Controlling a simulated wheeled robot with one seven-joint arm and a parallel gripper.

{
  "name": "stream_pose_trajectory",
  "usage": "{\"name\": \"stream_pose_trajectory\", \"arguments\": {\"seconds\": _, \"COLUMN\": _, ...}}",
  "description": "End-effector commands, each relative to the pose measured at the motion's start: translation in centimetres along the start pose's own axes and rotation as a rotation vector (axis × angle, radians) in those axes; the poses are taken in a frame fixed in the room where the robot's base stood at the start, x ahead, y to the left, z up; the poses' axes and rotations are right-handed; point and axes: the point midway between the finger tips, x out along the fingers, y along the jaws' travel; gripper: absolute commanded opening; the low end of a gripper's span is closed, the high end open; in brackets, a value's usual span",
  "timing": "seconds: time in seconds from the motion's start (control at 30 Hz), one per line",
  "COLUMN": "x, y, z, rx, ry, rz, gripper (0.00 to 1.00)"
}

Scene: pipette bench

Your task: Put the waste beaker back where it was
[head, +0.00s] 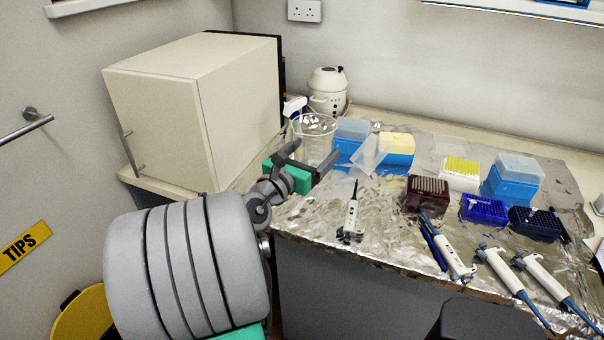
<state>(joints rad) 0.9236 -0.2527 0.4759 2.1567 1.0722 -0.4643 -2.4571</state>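The waste beaker (313,128) is a clear, wide-mouthed beaker with white pieces, likely used tips, in its upper part. It is upright at the back left of the foil-covered bench, beside the cream cabinet. My gripper (312,155) is at the beaker's near side, with its dark fingers spread apart, one toward each side of the beaker's lower part. Whether the fingers touch the beaker cannot be told. The beaker's base is partly hidden by my gripper, so I cannot tell whether it rests on the bench.
A blue tip box (350,145) with a tilted clear lid (369,155) stands close right of the beaker. More racks and pipettes fill the right side.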

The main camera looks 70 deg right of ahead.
Motion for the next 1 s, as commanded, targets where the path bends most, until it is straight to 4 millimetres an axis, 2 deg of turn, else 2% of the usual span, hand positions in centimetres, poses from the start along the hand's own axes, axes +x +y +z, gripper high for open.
{"name": "stream_pose_trajectory", "arguments": {"seconds": 0.23, "x": 6.5, "y": 3.1, "z": -3.4, "rx": -0.002, "ry": 0.002, "rz": -0.005, "gripper": 0.35}}
{"name": "stream_pose_trajectory", "arguments": {"seconds": 0.3, "x": 7.6, "y": 3.8, "z": -5.4, "rx": -0.005, "ry": 0.004, "rz": -0.003, "gripper": 0.35}}
{"name": "stream_pose_trajectory", "arguments": {"seconds": 0.4, "x": 9.1, "y": 4.5, "z": -7.2, "rx": -0.002, "ry": 0.002, "rz": -0.003, "gripper": 0.35}}
{"name": "stream_pose_trajectory", "arguments": {"seconds": 0.6, "x": 10.5, "y": 5.3, "z": -9.0, "rx": -0.001, "ry": 0.000, "rz": -0.003, "gripper": 0.35}}
{"name": "stream_pose_trajectory", "arguments": {"seconds": 0.77, "x": 10.6, "y": 5.4, "z": -11.8, "rx": -0.003, "ry": 0.002, "rz": -0.003, "gripper": 0.35}}
{"name": "stream_pose_trajectory", "arguments": {"seconds": 1.0, "x": 10.6, "y": 5.4, "z": -12.0, "rx": 0.001, "ry": -0.001, "rz": -0.003, "gripper": 0.35}}
